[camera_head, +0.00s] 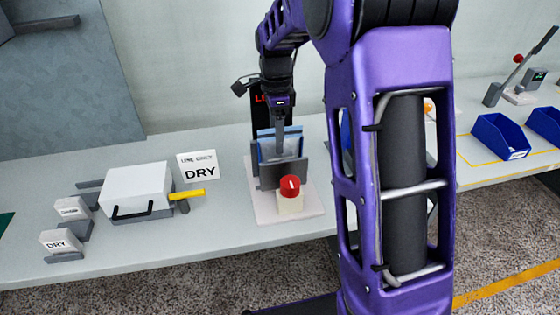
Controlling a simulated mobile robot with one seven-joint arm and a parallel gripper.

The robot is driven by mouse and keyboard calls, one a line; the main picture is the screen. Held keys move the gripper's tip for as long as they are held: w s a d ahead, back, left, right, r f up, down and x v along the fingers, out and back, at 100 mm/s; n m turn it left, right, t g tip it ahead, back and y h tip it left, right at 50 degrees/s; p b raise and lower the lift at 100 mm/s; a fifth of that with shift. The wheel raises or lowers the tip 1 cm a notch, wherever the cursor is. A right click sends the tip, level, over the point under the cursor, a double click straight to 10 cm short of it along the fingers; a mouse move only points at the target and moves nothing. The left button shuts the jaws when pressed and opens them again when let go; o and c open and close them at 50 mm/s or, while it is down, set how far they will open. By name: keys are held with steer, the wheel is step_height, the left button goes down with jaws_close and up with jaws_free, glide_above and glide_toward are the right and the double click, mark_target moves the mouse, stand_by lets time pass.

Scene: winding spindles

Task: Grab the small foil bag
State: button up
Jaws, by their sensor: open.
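My gripper (279,150) points straight down over a small stand, seen nearly edge-on, with its jaws open. A flat blue and pale packet (266,146), possibly the small foil bag, stands upright at the fingertips. Its lower part is hidden by a dark grey plate (268,178) of the stand. The fingers overlap the packet in the picture; whether they touch it or are on both sides of it, I cannot tell.
A red button (289,186) on a cream block sits in front of the stand, on a pale base plate (262,214). A white box (138,188), a yellow handle (187,195) and a DRY sign (199,166) stand left. Blue bins (500,136) are at right. My arm hides the middle right.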

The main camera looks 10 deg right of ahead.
jaws_close()
stand_by(0.3)
stand_by(1.1)
